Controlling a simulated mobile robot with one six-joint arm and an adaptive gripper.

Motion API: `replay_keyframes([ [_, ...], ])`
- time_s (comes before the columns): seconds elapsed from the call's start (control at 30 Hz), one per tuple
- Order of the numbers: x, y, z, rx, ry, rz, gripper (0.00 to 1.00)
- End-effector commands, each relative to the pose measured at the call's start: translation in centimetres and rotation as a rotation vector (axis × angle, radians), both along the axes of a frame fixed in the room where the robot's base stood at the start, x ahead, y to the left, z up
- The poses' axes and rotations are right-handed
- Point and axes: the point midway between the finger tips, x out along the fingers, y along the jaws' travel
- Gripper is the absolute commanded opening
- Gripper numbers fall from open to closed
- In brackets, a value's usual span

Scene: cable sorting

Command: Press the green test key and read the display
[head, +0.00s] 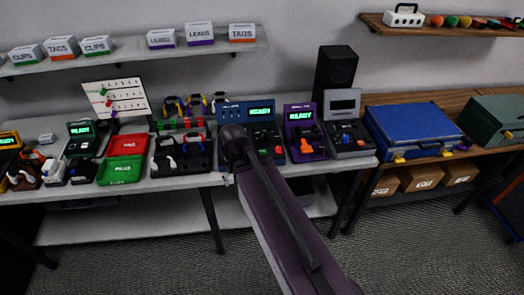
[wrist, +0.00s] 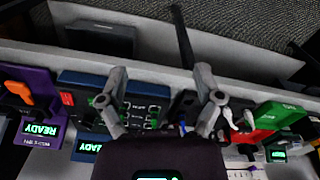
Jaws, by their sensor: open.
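A blue tester (head: 234,107) with a lit green READY display (head: 261,111) stands mid-bench, partly hidden by my arm. In the wrist view the blue tester (wrist: 75,78) shows a red key (wrist: 67,98), a small green key-like spot (wrist: 152,123) and its READY display (wrist: 90,147). My gripper (wrist: 161,72) is open and empty, its fingers apart over the blue tester and the dark tray beside it. I cannot tell its height or any contact. My arm hides the gripper in the head view.
A purple tester (head: 298,110) and grey device (head: 342,101) stand right of the blue tester. A blue case (head: 412,122) sits farther right.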

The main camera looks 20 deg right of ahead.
Motion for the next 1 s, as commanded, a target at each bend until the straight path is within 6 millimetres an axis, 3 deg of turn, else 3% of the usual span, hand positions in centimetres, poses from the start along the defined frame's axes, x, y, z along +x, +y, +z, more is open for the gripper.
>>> replay_keyframes([
  [0.23, 0.00, 0.00, 0.00, 0.000, 0.000, 0.000, 0.84],
  [0.5, 0.00, 0.00, 0.00, 0.000, 0.000, 0.000, 0.04],
  [0.53, 0.00, 0.00, 0.00, 0.000, 0.000, 0.000, 0.00],
  [1.0, 0.00, 0.00, 0.00, 0.000, 0.000, 0.000, 0.00],
])
